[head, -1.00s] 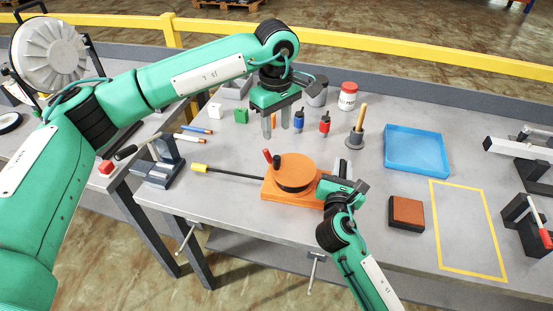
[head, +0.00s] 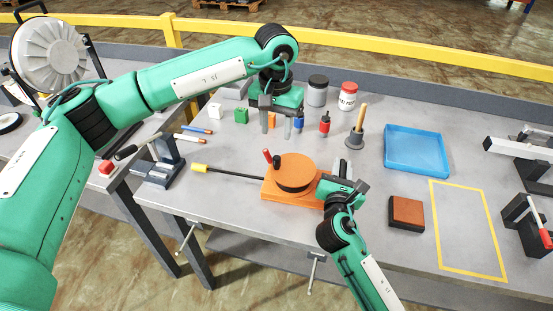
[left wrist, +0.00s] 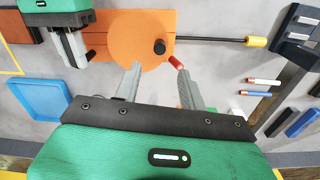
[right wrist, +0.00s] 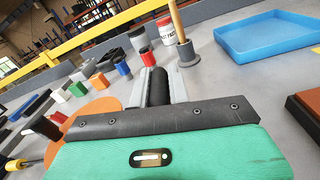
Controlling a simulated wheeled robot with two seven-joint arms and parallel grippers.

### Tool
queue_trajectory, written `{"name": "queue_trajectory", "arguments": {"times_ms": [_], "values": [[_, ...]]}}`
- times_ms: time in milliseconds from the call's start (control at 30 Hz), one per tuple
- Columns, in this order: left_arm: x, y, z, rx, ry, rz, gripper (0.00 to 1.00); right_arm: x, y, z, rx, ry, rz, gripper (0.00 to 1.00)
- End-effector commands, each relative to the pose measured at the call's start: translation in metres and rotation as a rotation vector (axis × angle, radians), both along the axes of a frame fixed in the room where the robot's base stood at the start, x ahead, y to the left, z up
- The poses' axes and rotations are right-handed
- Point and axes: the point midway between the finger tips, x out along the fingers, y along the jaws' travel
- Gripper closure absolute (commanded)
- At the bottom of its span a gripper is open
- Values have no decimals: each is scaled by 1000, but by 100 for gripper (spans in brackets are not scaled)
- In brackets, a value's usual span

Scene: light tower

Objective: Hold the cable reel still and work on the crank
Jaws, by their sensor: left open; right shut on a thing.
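The cable reel is an orange drum (head: 295,172) on an orange base (head: 278,195). Its crank has a red grip (head: 267,154) standing up at the drum's far left; the red grip also shows in the left wrist view (left wrist: 176,62), near a black knob (left wrist: 160,46). My left gripper (head: 277,128) is open and empty above the table beyond the reel; in the left wrist view its fingertips (left wrist: 160,72) point toward the drum, apart from the crank. My right gripper (head: 335,183) is shut on a black upright handle (right wrist: 158,85) at the base's right side.
A yellow-tipped rod (head: 230,173) extends left from the reel. Behind stand a red bottle (head: 324,124), a white jar (head: 347,97), a dark-lidded can (head: 317,92) and a wooden-handled tool (head: 358,125). A blue tray (head: 416,150) and a brown-topped block (head: 406,213) lie right.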

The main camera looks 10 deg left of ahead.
Motion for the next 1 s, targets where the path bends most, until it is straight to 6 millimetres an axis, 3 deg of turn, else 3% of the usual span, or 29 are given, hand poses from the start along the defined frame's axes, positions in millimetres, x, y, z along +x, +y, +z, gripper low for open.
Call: {"name": "queue_trajectory", "arguments": {"times_ms": [500, 700, 1000], "values": [[-1, -1, -94, 0, 2, 2, 58, 0, 0, -1, 2, 2, 0, 100], [0, 0, -110, 0, 0, 3, 58, 0, 0, -1, 2, 2, 0, 100], [0, -1, -111, 0, 0, 3, 58, 0, 0, -1, 2, 2, 0, 100]]}}
